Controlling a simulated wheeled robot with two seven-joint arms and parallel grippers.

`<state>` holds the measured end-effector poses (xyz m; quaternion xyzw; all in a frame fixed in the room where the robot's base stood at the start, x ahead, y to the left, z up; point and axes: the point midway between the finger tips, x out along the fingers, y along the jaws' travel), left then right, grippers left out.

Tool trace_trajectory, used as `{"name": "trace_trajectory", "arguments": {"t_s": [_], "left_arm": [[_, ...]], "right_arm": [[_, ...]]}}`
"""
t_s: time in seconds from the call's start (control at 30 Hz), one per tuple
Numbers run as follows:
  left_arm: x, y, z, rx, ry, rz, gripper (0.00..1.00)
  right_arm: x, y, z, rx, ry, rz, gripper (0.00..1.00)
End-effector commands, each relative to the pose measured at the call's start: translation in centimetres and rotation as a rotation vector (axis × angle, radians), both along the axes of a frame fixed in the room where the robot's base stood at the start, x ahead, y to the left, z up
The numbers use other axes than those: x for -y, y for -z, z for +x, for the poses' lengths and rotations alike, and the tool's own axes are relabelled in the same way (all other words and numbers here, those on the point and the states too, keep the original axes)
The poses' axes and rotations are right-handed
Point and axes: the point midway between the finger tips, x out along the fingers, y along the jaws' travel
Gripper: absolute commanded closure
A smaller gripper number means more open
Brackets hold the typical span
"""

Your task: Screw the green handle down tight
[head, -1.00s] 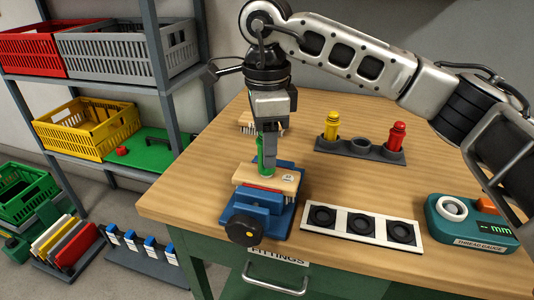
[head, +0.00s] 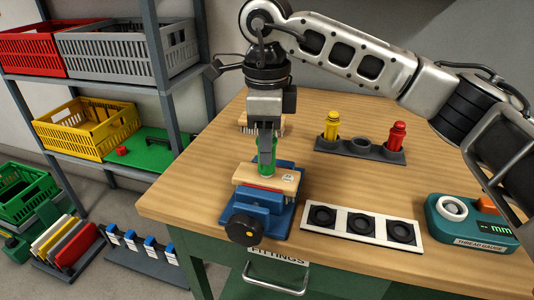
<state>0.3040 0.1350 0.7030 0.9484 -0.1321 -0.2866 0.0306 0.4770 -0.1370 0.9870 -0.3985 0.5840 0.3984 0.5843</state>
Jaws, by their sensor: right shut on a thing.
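The green handle (head: 273,146) stands upright on a wooden block (head: 251,178) held in a blue vise (head: 270,212). The handle's lower end meets the top of the block; the thread is hidden. My left gripper is not in view.
A grey rack (head: 345,149) holds a yellow handle (head: 332,126) and a red handle (head: 396,136). A white tray with black round sockets (head: 361,226) and a teal thread gauge (head: 470,225) lie to the right.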

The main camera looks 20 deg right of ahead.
Motion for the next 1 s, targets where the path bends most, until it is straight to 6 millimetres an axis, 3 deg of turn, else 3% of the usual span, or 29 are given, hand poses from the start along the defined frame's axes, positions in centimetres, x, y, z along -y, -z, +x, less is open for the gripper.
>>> {"name": "trace_trajectory", "arguments": {"t_s": [0.6, 0.77, 1.0], "left_arm": [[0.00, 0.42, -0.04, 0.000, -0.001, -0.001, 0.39], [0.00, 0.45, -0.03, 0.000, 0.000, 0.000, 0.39], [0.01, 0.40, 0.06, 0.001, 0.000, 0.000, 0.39]], "right_arm": [[-0.01, 0.36, -0.03, -0.002, 1.097, -0.001, 0.87], [-0.01, 0.39, -0.04, -0.002, 1.236, -0.002, 0.87], [-0.02, 0.42, -0.05, -0.003, 1.246, -0.003, 0.87]]}}
